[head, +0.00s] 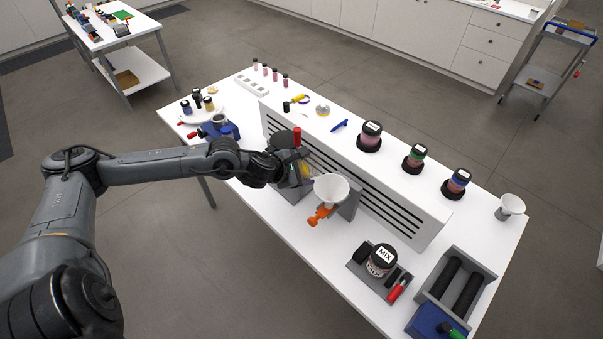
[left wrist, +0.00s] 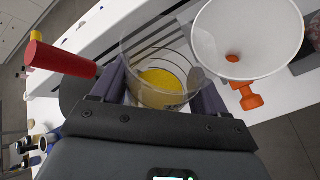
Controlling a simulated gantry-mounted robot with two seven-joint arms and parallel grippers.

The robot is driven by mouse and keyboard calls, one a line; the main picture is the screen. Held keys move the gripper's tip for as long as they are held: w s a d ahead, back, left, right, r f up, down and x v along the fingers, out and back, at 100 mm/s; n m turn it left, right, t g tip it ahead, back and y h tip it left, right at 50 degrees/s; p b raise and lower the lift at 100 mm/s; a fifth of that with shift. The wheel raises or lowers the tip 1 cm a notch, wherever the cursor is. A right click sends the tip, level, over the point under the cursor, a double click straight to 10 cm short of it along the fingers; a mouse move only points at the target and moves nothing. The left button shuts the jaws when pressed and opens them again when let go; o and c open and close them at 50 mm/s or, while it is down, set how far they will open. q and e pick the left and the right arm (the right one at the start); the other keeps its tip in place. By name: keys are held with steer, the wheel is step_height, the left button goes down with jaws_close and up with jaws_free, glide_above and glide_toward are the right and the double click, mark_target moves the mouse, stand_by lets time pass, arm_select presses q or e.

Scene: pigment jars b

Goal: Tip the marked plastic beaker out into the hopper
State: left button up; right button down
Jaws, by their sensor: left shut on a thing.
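My left gripper (head: 297,172) is shut on a clear plastic beaker (left wrist: 160,60), with a finger on each side of it. Yellow material (left wrist: 163,86) lies in the bottom of the beaker; it shows as a small yellow patch in the head view. The hopper (head: 331,188) is a white funnel with an orange valve (head: 320,215) below it. The beaker is close to the left of the hopper; I cannot tell whether they touch. In the left wrist view the hopper (left wrist: 240,35) looks empty inside, with orange at its outlet. My right gripper is out of view.
A slotted grey-white panel (head: 400,212) runs behind the hopper. A red cylinder (head: 297,137) stands up close to my left gripper. A jar labelled MIX (head: 381,261) stands front right, near a grey tray (head: 487,272). Several dark-lidded jars line the back.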

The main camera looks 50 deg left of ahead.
mark_target(304, 169)
arm_select(q)
steer(key=shift+r+m+y, duration=0.4)
steer(key=shift+r+y, duration=0.1)
steer(key=shift+r, duration=0.1)
steer(key=shift+r+m+g+y+p, duration=0.3)
steer(key=shift+r+g+y+p, duration=0.1)
steer(key=shift+r+y, duration=0.1)
steer(key=y, duration=0.1)
steer(key=r+m+y+p, duration=0.2)
steer(key=shift+w+d+r+g, duration=0.1)
steer(key=shift+d+g, duration=0.15)
steer(key=shift+g, duration=0.15)
steer(key=shift+d+r+m+y+p, duration=0.2)
steer(key=shift+r+m+y+p, duration=0.25)
steer(key=shift+p, duration=0.3)
steer(key=shift+w+d+r+m+y+p, duration=0.1)
steer(key=shift+d+r+m+y+p, duration=0.15)
steer(key=shift+y+p, duration=0.3)
steer(key=shift+w+d+r+m+y+p, duration=0.1)
steer(key=shift+m+y+p, duration=0.25)
steer(key=shift+p, duration=0.3)
steer(key=shift+d+r+y+p, duration=0.1)
steer(key=shift+d+y+p, duration=0.05)
steer(key=shift+y+p, duration=0.35)
steer(key=shift+m, duration=0.25)
